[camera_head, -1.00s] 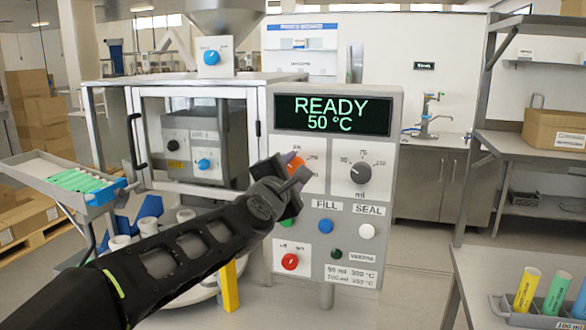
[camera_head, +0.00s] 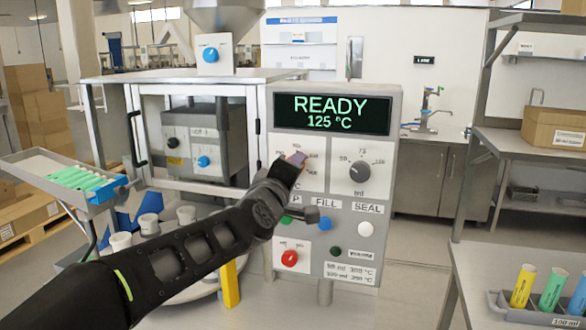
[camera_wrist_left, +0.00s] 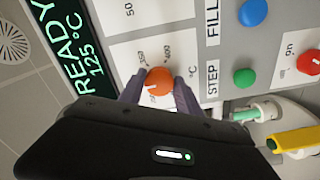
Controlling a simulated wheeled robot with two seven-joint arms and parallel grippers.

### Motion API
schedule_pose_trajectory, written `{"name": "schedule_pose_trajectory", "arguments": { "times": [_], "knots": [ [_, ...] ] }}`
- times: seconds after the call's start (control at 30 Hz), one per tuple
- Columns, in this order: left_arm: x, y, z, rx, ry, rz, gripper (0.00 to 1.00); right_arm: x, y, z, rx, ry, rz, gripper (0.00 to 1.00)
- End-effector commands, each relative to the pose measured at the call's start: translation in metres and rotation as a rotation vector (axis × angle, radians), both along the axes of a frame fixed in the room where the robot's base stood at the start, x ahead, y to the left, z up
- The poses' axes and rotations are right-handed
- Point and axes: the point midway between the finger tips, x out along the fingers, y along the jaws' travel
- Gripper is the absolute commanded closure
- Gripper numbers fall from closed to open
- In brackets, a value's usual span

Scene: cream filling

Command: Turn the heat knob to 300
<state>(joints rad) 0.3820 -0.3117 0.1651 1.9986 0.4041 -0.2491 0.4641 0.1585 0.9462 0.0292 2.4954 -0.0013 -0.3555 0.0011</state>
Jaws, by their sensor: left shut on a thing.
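The orange heat knob (camera_wrist_left: 159,81) sits on a white dial plate marked in °C, below the dark display (camera_head: 333,114), which reads "READY 125 °C". My left gripper (camera_wrist_left: 158,88) has its two purple fingers on either side of the knob, shut on it. In the head view my left gripper (camera_head: 296,160) covers most of the knob, so its pointer is hard to read there. In the wrist view a light pointer mark shows on the knob, but the scale is partly hidden by the fingers. My right gripper is not in view.
A grey volume knob (camera_head: 360,172) is right of the heat dial. Below are a blue FILL button (camera_head: 325,224), a white SEAL button (camera_head: 365,231), a green STEP button (camera_wrist_left: 245,78) and a red knob (camera_head: 289,258). A tube rack (camera_head: 538,312) stands at lower right.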

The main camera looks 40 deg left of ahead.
Motion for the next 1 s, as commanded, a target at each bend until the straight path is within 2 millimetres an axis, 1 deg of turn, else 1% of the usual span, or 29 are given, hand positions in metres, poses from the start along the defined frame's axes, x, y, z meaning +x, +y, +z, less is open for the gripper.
{"name": "schedule_pose_trajectory", "arguments": {
  "times": [0.1,0.3,0.7,0.73,0.93,1.0],
  "knots": [
    [0.0001,0.0,-0.002,0.048,0.021,-0.001,1.0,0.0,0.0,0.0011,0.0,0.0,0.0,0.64],
    [0.0002,-0.0002,-0.0024,0.09,0.036,-0.001,1.0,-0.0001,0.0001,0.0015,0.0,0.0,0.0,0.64],
    [0.0002,-0.0003,-0.0028,0.096,0.038,-0.002,1.0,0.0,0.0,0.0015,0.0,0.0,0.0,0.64],
    [0.0002,-0.0003,-0.0028,0.095,0.038,-0.002,0.58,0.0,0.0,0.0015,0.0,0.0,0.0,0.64],
    [0.0002,-0.0001,-0.0018,0.095,0.036,-0.001,0.42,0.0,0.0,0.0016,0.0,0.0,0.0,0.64],
    [0.0001,0.0,-0.0016,0.095,0.036,-0.001,0.4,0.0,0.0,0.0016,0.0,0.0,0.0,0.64]
  ]
}}
